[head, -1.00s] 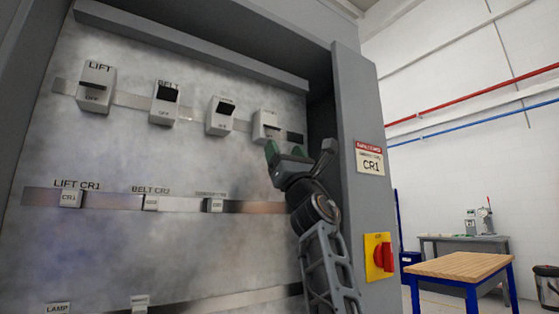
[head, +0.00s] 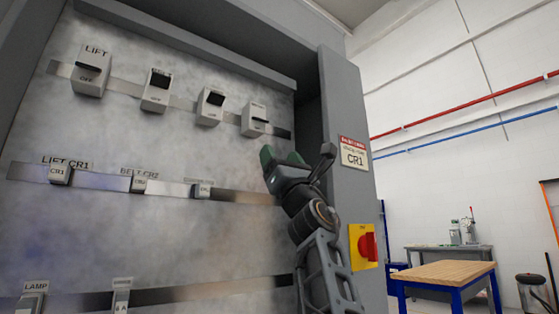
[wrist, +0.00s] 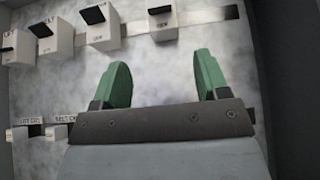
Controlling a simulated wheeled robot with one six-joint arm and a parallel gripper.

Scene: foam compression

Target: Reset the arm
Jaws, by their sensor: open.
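My gripper (head: 283,158) has green fingers and is raised in front of the right part of the cabinet's panel, below the rightmost upper breaker (head: 255,119). In the wrist view the two green fingers of my gripper (wrist: 162,82) stand wide apart with nothing between them. Behind them is bare mottled grey back panel (wrist: 160,62). The breakers stand above and to the left of the fingers there. In the head view my gripper appears apart from the breakers, though the exact depth is hard to judge.
The upper rail holds the LIFT breaker (head: 91,73) and several others. A middle rail holds small relays such as LIFT CR1 (head: 60,172). A wooden-topped table (head: 445,272) stands at right.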

